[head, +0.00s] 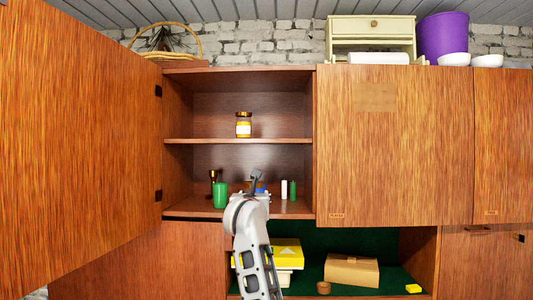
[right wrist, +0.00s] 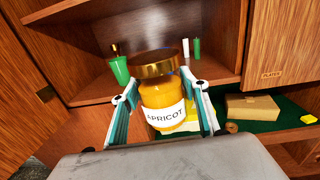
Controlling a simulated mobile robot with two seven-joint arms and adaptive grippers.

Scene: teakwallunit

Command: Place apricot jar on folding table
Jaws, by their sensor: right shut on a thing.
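The apricot jar (right wrist: 165,100) shows in the right wrist view, with a gold lid, orange-yellow contents and a white label reading APRICOT. My right gripper (right wrist: 160,92) is shut on it, one finger on each side, in front of the open cabinet. In the head view my right gripper (head: 257,184) is at the lower shelf's height, and the arm hides the held jar. Another gold-lidded jar (head: 243,125) with an orange and white look stands on the upper shelf. The folding table is not in view. My left gripper is not in view.
The lower shelf holds a green cup (head: 220,195), a dark brown bottle-like item (head: 212,176), a white cylinder (head: 284,189) and a green cylinder (head: 293,190). An open door (head: 80,150) stands at left. Below, a green-lined niche holds a cardboard box (head: 351,270) and yellow items.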

